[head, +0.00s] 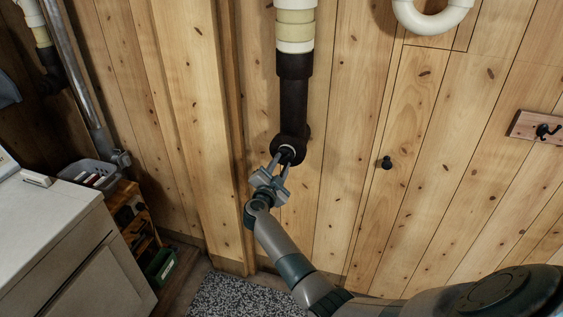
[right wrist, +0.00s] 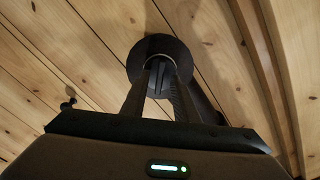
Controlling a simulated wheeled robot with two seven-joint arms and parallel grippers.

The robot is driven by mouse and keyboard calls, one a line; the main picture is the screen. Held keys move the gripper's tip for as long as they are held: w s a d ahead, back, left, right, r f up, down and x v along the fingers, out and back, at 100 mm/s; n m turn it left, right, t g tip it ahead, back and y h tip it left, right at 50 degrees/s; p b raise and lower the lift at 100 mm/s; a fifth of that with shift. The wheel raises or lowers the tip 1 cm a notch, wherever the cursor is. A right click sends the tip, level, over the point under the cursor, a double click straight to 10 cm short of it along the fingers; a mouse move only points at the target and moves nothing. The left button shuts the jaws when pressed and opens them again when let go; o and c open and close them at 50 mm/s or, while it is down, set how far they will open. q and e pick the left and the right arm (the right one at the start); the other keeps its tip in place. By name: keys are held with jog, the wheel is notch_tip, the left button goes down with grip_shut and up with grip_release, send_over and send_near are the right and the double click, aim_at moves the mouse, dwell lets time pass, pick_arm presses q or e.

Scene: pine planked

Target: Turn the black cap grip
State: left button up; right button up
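The black cap grip (right wrist: 161,77) is a dark ridge in the middle of a round black cap at the lower end of a black pipe. In the head view the cap (head: 291,139) faces forward, low on the pipe. My right gripper (head: 284,157) reaches up to the cap from below. In the right wrist view its two fingers (right wrist: 161,85) stand on either side of the grip, with their tips at the cap face. Whether they press on the grip cannot be told. My left gripper is not in view.
The pipe (head: 294,95) runs up the pine wall, beside a vertical wooden post (head: 232,110) on its left. A black knob (head: 385,162) and a hook board (head: 541,129) are to the right. A white-topped cabinet (head: 45,235) stands at the lower left, near a grey basket (head: 92,172).

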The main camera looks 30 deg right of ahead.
jog(key=shift+w+d, duration=0.2)
jog(key=shift+d, duration=0.1)
grip_shut()
